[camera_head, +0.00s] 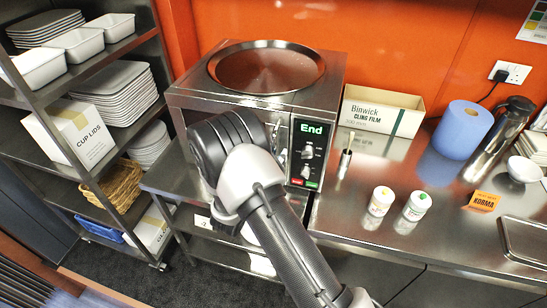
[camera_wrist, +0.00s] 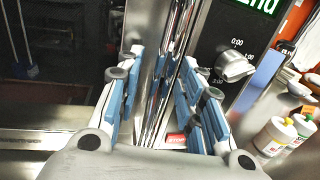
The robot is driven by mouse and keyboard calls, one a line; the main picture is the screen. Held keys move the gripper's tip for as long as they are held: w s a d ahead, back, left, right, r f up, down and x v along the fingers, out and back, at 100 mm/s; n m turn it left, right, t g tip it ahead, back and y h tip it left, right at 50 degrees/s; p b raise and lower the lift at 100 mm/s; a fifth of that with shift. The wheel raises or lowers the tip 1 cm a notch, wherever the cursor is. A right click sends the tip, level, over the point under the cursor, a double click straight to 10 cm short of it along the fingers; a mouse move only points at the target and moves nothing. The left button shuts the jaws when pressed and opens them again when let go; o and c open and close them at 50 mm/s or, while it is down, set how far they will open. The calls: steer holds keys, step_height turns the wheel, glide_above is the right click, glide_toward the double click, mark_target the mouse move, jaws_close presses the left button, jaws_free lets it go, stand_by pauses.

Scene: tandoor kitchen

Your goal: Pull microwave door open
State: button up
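The steel microwave (camera_head: 205,107) stands on the counter in the head view, with a green "End" display and knobs on its control panel (camera_head: 306,153). My arm hides much of its front. In the wrist view, the dark door glass (camera_wrist: 60,70) is on the left and appears closed, and the panel (camera_wrist: 215,45) is on the right. A chrome vertical door handle (camera_wrist: 178,60) runs between the blue-padded fingers of my gripper (camera_wrist: 168,78). The fingers are spread on either side of it, with gaps visible. The gripper's fingers are hidden in the head view.
A round steel tray (camera_head: 265,68) lies on top of the microwave. A cling film box (camera_head: 382,110), a blue roll (camera_head: 463,130) and two small tubs (camera_head: 381,201) stand to the right. A shelf rack (camera_head: 75,85) with dishes is at left. Floor is clear at lower left.

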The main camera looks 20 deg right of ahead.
steer(key=shift+c, duration=0.2)
jaws_close()
stand_by(0.6)
